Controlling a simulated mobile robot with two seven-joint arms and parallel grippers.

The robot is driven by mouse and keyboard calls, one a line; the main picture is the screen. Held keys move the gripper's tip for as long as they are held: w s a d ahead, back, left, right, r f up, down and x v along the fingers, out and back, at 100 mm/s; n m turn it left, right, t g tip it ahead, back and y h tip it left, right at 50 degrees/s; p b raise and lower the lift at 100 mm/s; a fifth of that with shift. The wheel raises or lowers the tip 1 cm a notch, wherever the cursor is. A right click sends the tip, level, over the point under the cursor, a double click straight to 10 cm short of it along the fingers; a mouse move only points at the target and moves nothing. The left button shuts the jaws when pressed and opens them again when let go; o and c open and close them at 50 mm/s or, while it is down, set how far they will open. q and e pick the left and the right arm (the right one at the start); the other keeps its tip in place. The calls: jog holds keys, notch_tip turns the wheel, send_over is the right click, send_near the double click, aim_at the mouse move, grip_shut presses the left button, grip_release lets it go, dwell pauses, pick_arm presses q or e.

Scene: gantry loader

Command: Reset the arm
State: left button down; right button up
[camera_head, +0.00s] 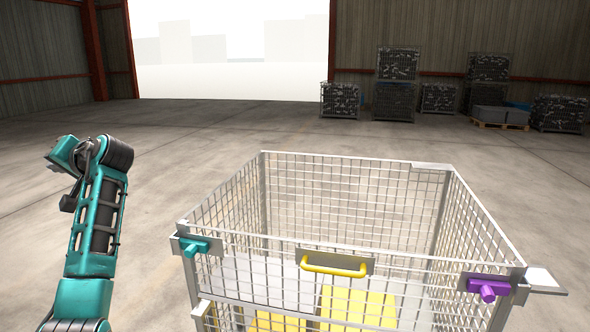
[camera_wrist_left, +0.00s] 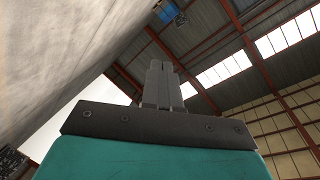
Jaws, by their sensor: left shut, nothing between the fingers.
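My left arm rises at the left edge of the head view and bends over at the top. My left gripper (camera_head: 53,166) is at its far end, small and partly hidden by the wrist, well left of the cage and above the floor. In the left wrist view the two grey fingers of my left gripper (camera_wrist_left: 162,84) are together, with nothing between them. My right gripper is not in view.
A wire mesh cage (camera_head: 350,245) stands in front of me. A yellow handle (camera_head: 334,266), a teal latch (camera_head: 195,248) and a purple latch (camera_head: 488,289) are on its near side. Yellow blocks (camera_head: 357,306) lie inside. Filled cages (camera_head: 394,101) stand far back. Floor around is clear.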

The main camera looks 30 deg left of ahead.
pick_arm(q)
jog(key=w+d+f+m+t+h, duration=0.2)
jog(key=w+d+f+m+t, duration=0.4)
jog(key=f, duration=0.2)
jog(key=w+d+f+m+t+h, duration=0.1)
jog(key=w+d+f+m+t, duration=0.45)
jog(key=d+f, duration=0.2)
jog(key=d+f+m+t+h, duration=0.25)
jog(key=d+f+h, duration=0.25)
jog(key=d+f, duration=0.45)
jog(key=s+d+f+m+g+h, duration=0.1)
jog(key=s+d+f+h, duration=0.4)
jog(key=s+d+f, duration=0.5)
jog(key=s+d+f+m+g+h, duration=0.1)
jog(key=s+d+f+g+h, duration=0.1)
jog(key=s+d+f+h, duration=0.55)
jog(key=w+d+n+t+y, duration=0.1)
jog(key=d+n+y, duration=0.2)
jog(key=d, duration=1)
jog(key=shift+n, duration=1.1)
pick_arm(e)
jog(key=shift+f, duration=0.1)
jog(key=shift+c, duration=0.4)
